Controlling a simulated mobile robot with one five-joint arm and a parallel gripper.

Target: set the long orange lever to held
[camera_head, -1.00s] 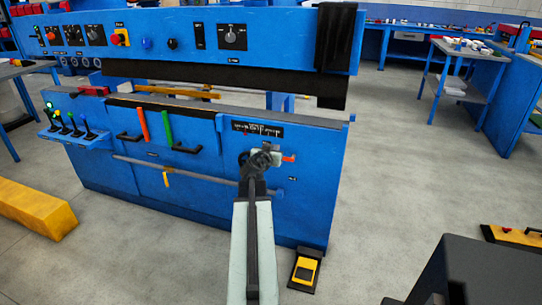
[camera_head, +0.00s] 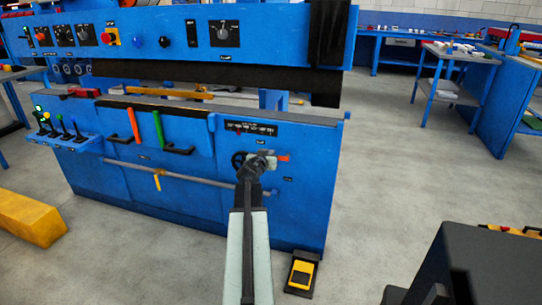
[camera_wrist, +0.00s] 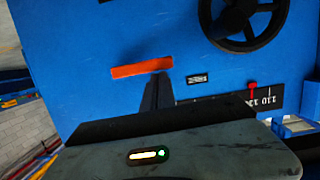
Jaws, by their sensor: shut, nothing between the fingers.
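A long orange lever (camera_head: 133,125) stands nearly upright, tilted slightly, on the front of the blue machine, beside a green lever (camera_head: 158,129). A second, shorter orange-red handle (camera_head: 283,158) sticks out sideways just right of my gripper (camera_head: 258,163). In the wrist view an orange bar (camera_wrist: 142,67) lies nearly level on the blue panel, and my gripper's dark fingers (camera_wrist: 157,82) reach up close below it. I cannot tell whether they touch it. My gripper is shut and empty. Its arm hides part of the panel in the head view.
A black handwheel (camera_wrist: 243,22) and a number scale with a red pointer (camera_wrist: 252,86) are near the bar. A pipe-like rail (camera_head: 190,175) crosses the machine's front. A yellow pedal (camera_head: 301,272) stands on the floor. Open floor lies to the right.

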